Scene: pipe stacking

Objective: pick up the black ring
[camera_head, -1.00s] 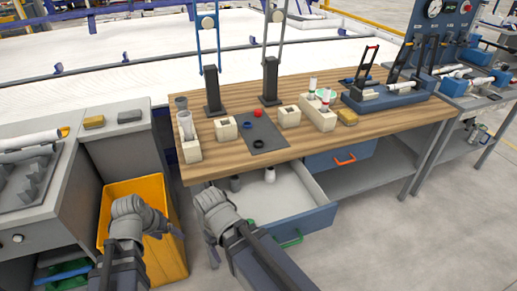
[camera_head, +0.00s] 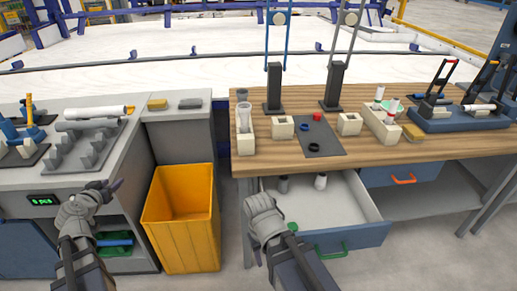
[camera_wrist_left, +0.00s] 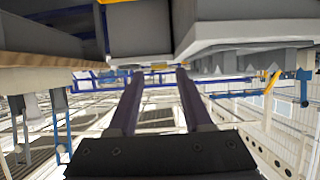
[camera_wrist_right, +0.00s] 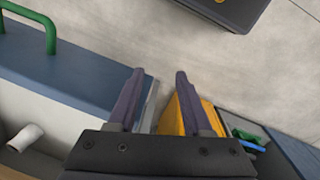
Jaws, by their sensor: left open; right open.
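The black ring (camera_head: 313,147) lies on the dark mat (camera_head: 330,138) on the wooden table, near its front edge. A blue ring (camera_head: 304,127) and a red piece (camera_head: 317,116) are further back on the same mat. My left gripper (camera_head: 112,188) is open and empty in front of the grey counter, far left of the ring. Its two fingers (camera_wrist_left: 159,85) stand apart in the left wrist view. My right gripper (camera_head: 257,245) is low in front of the open drawer, left of and below the ring. Its fingers (camera_wrist_right: 158,85) are apart and empty. Neither wrist view shows the ring.
The open drawer (camera_head: 350,240) juts out below the table and holds two small cylinders. A yellow bin (camera_head: 185,235) stands between the counter (camera_head: 165,118) and the table (camera_head: 450,143). Cream blocks (camera_head: 283,127) and black stands surround the mat.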

